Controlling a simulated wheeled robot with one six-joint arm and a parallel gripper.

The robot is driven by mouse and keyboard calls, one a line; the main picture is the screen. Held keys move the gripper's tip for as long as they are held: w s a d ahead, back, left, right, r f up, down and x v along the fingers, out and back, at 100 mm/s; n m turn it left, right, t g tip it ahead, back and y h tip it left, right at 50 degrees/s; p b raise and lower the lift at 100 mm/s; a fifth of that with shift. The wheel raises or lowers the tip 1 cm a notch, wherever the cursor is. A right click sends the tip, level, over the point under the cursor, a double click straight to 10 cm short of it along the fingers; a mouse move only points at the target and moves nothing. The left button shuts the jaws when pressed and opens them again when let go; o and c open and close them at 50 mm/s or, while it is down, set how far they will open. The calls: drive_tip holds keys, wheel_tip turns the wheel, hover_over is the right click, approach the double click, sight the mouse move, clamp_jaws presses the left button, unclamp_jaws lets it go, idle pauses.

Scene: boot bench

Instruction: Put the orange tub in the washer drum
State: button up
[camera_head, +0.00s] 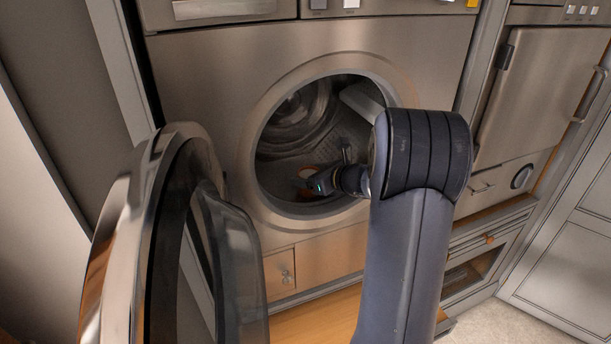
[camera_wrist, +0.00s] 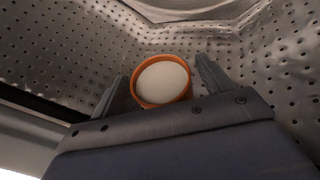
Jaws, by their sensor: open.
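The orange tub (camera_wrist: 137,92) with a white top or inside sits within the washer drum (camera_wrist: 60,45), against its perforated metal wall in the wrist view. My gripper (camera_wrist: 167,85) is open, with one finger on each side of the tub and a gap visible at both sides. In the head view, my gripper (camera_head: 308,178) reaches through the round opening into the lower part of the washer drum (camera_head: 290,133). A little of the orange tub (camera_head: 309,171) shows beside it; the rest is hidden by my gripper.
The washer's round door (camera_head: 100,265) stands open at the left. Drawers (camera_head: 490,240) and another appliance (camera_head: 530,95) are at the right.

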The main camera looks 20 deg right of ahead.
drive_tip(key=b+v, duration=0.1)
drive_tip(key=v, duration=0.8)
drive_tip(key=shift+s+d+r+b, duration=0.1)
drive_tip(key=shift+s+d+b, duration=0.05)
drive_tip(key=shift+s+b, duration=0.2)
drive_tip(key=shift+w, duration=0.15)
